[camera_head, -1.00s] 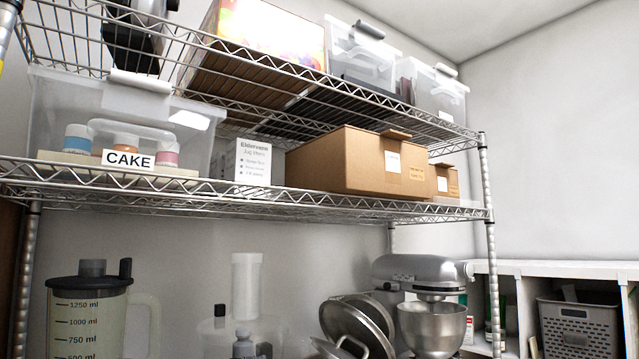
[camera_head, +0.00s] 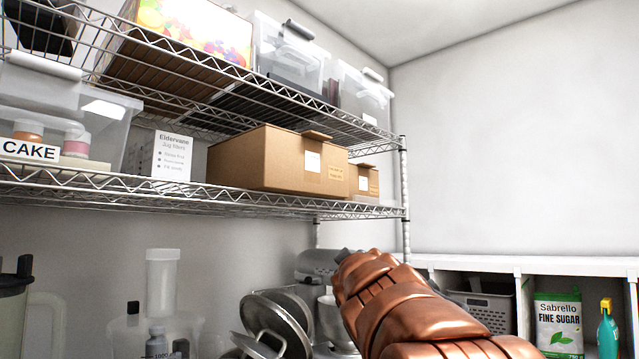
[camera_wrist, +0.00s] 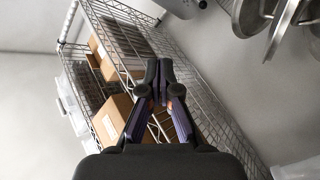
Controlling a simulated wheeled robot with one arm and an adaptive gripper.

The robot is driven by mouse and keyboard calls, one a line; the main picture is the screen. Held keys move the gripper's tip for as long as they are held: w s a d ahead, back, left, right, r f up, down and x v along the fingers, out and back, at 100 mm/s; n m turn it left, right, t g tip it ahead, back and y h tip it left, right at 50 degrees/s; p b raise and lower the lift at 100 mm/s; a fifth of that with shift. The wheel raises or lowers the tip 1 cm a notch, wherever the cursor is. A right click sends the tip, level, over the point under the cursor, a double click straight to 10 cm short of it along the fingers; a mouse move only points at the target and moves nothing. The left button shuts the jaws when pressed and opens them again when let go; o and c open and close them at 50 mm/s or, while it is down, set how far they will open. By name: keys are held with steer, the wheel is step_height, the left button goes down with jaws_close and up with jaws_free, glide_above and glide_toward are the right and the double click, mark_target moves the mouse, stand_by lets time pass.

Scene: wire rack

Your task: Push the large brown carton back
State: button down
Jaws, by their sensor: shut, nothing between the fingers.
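The large brown carton (camera_head: 236,160) sits on the middle wire shelf in the head view, with a white label on its end face. A smaller brown carton (camera_head: 369,180) stands to its right. In the wrist view, a labelled brown carton (camera_wrist: 113,118), which looks like the large one, lies left of the fingers. My gripper (camera_wrist: 159,70) is shut and empty in the wrist view, apart from the carton. In the head view my copper-coloured arm rises from the lower right, its end below the shelf. The fingers are hardly visible there.
A white Eldervane box (camera_head: 172,157) stands left of the large carton, and a clear CAKE bin (camera_head: 105,128) further left. The upper shelf (camera_head: 300,112) runs above the cartons. The rack's post (camera_head: 405,195) is at the right. Metal pans (camera_head: 275,318) are below.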

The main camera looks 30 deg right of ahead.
steer(key=s+d+r+n+t+h, duration=0.1)
steer(key=s+r+n+t, duration=0.15)
steer(key=r, duration=0.75)
steer(key=s+d+r+n+t+h, duration=0.1)
steer(key=d+r+n+t, duration=0.2)
steer(key=r, duration=0.7)
steer(key=s+a+r+n+t+y, duration=0.35)
steer(key=r+n+y, duration=0.25)
steer(key=n+y, duration=0.3)
steer(key=s+a+r+n+t+y, duration=0.25)
steer(key=a+r+n+y, duration=0.45)
steer(key=n, duration=0.5)
steer(key=n+g+p, duration=0.2)
steer(key=n+g, duration=0.7)
steer(key=n, duration=0.2)
glide_toward(311, 186)
steer(key=p+x, duration=0.3)
steer(key=x, duration=0.2)
steer(key=shift+w+r, duration=0.15)
steer(key=shift+w, duration=0.2)
steer(key=shift+p+x, duration=0.45)
steer(key=shift+x, duration=0.35)
steer(key=shift+a, duration=0.1)
